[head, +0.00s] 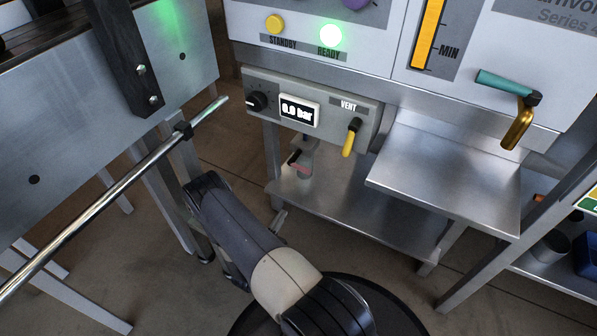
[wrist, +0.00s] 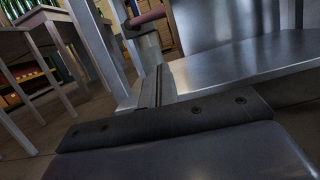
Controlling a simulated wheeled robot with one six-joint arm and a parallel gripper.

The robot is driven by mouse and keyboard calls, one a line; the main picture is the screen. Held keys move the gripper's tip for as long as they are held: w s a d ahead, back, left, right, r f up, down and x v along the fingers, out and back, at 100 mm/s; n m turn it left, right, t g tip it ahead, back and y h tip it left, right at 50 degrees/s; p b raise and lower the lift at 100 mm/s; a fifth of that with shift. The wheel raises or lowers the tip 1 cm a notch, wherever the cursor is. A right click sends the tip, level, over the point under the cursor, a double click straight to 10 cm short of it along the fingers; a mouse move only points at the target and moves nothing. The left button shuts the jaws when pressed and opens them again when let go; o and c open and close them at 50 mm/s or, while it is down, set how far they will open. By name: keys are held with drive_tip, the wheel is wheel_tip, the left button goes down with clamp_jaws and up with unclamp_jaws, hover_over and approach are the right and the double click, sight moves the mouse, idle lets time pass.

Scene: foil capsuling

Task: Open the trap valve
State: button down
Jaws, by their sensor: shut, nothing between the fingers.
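A small grey upright fitting with a red part (head: 300,164) stands under the pressure panel, above the lower shelf; it looks like the trap valve, but its lever position is too small to tell. In the wrist view a red bar (wrist: 147,18) on a grey body shows ahead, just left of the shelf. My gripper (wrist: 158,85) is shut and empty, its thin fingers pointing forward with the fitting beyond their tips. I see no clear contact. In the head view my forearm reaches down toward the panel's left leg, and the gripper's fingertips are not clearly visible.
The panel (head: 368,121) carries a black knob, a 0.0 bar display and a yellow VENT lever (head: 352,138). The green READY lamp is lit. A steel lower shelf (head: 385,213) and table legs bound the space. A chrome rod (head: 95,218) crosses at left.

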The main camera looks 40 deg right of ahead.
drive_tip(key=shift+d, duration=0.1)
idle(0.3)
drive_tip(key=b, duration=0.3)
approach(300, 167)
drive_tip(key=d+f, duration=0.4)
drive_tip(key=f, duration=0.1)
drive_tip(key=d+r, duration=0.1)
drive_tip(key=r, duration=0.1)
drive_tip(key=w+d+r, duration=0.1)
drive_tip(key=r, duration=0.1)
drive_tip(key=shift+w+d+r, duration=0.1)
drive_tip(key=shift+w+d, duration=0.05)
drive_tip(key=shift+d, duration=0.1)
drive_tip(key=shift+a+r, duration=0.1)
drive_tip(key=shift+n, duration=0.5)
